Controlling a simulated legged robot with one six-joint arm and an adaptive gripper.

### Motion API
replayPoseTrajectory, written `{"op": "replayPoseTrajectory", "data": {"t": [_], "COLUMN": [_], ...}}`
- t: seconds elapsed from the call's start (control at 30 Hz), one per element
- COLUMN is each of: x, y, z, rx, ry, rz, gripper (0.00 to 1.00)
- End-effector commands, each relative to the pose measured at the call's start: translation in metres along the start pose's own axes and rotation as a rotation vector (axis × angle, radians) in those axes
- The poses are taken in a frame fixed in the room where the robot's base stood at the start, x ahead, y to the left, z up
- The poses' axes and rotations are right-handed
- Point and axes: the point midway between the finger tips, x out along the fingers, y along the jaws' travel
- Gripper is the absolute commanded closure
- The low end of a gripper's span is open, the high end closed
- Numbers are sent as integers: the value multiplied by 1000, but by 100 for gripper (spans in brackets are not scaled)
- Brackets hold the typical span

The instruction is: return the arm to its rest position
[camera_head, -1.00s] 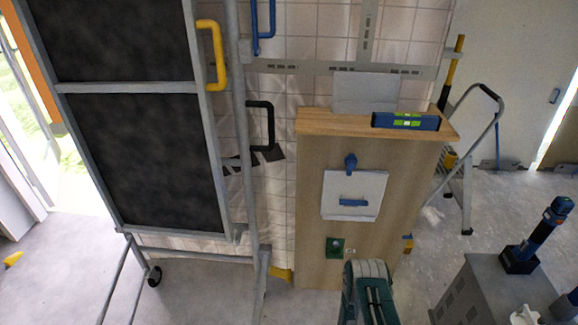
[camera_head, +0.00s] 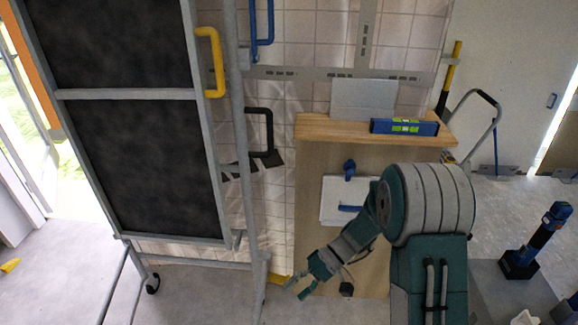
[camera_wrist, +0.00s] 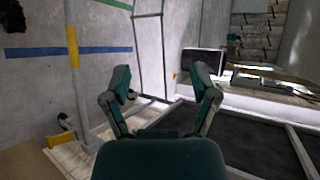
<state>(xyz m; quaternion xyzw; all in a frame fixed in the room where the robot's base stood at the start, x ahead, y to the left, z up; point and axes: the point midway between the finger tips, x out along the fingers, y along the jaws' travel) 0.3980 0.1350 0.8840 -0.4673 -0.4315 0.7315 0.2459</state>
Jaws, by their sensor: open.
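My gripper (camera_head: 301,287) is open and empty in the head view, low in front of the wooden cabinet (camera_head: 318,235) and pointing down to the left. My green and grey arm is raised at the right and hides part of the cabinet front. In the wrist view my gripper (camera_wrist: 163,92) shows two green fingers spread apart with nothing between them.
A framed black panel (camera_head: 150,165) with a yellow handle (camera_head: 211,62) stands at the left. A blue spirit level (camera_head: 404,127) lies on the cabinet top. A blue-black upright tool (camera_head: 537,240) is at the right. Open floor (camera_head: 80,285) shows at lower left.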

Motion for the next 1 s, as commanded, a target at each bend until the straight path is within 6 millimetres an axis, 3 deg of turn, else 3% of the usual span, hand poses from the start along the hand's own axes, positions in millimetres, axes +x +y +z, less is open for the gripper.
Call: {"op": "replayPoseTrajectory", "data": {"t": [0.1, 0.4, 1.0], "x": [-18, -55, -115], "y": [-22, -62, -112], "z": [17, 66, 169], "rx": [-1, 20, 39], "ry": [14, 96, 491], "rz": [113, 391, 875], "gripper": [24, 24, 24]}}
